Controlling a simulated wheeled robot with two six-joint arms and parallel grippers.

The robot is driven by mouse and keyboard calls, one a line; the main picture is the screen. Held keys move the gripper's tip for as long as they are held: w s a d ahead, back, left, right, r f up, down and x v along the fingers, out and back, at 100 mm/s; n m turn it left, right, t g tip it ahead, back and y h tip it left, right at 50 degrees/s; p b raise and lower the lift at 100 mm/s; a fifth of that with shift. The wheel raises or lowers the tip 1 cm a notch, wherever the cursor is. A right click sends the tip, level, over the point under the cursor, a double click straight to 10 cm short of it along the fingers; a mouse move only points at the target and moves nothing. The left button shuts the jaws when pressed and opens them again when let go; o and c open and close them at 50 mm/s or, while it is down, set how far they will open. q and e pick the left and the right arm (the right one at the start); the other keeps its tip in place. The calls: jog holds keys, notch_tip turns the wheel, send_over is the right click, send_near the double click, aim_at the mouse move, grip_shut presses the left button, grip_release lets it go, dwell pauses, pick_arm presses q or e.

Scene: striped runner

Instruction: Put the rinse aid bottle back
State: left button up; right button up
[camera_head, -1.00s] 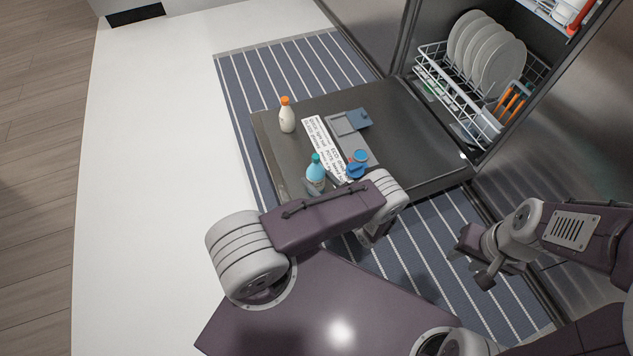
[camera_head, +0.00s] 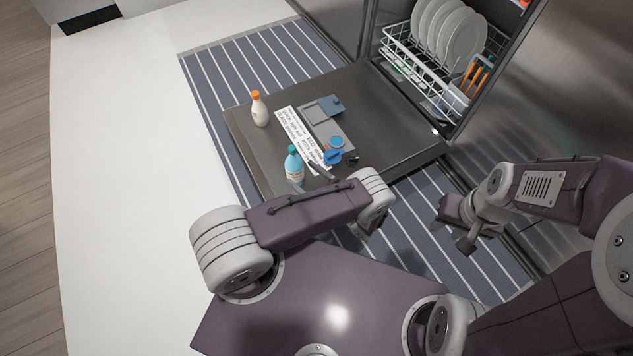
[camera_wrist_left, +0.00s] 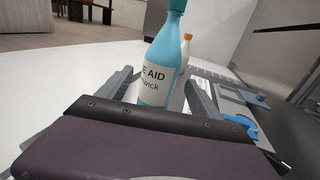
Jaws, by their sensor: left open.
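The rinse aid bottle (camera_head: 294,168), light blue with a teal cap, stands upright on the open dishwasher door (camera_head: 385,130), near its left edge. In the left wrist view the bottle (camera_wrist_left: 160,70) shows large, its label partly readable as "E AID". My left gripper (camera_head: 308,178) is open at the bottle. In the wrist view its fingers (camera_wrist_left: 160,97) lie on either side of the bottle's lower part, and contact cannot be made out. The bottle's base is hidden by my gripper body. My right gripper (camera_head: 458,226) hangs over the runner, away from the bottle; its jaw opening is unclear.
A cream bottle with an orange cap (camera_head: 259,110) stands behind. A white printed card (camera_head: 288,122), a grey dispenser panel with a flap (camera_head: 322,112) and a blue cap (camera_head: 334,157) are beside the bottle. The rack with plates (camera_head: 395,52) is beyond. White floor at left is clear.

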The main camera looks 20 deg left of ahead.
pick_arm(q)
jog(key=v, duration=0.7)
jog(key=shift+s+d+p, duration=0.15)
jog(key=shift+d+p, duration=0.15)
jog(key=shift+p, duration=0.05)
jog(key=s+a+r+n+g+h, duration=0.2)
jog(key=s+r+n+h, duration=0.2)
jog(key=r+n+h, duration=0.4)
jog(key=s+a+r+n+g+h, duration=0.2)
jog(key=r+n+h, duration=0.6)
jog(key=r+n, duration=0.4)
jog(key=s+n+g, duration=0.1)
jog(key=s+n, duration=0.1)
jog(key=shift+n+g+h, duration=0.3)
jog(key=shift+n+h, duration=0.1)
jog(key=shift+r, duration=0.25)
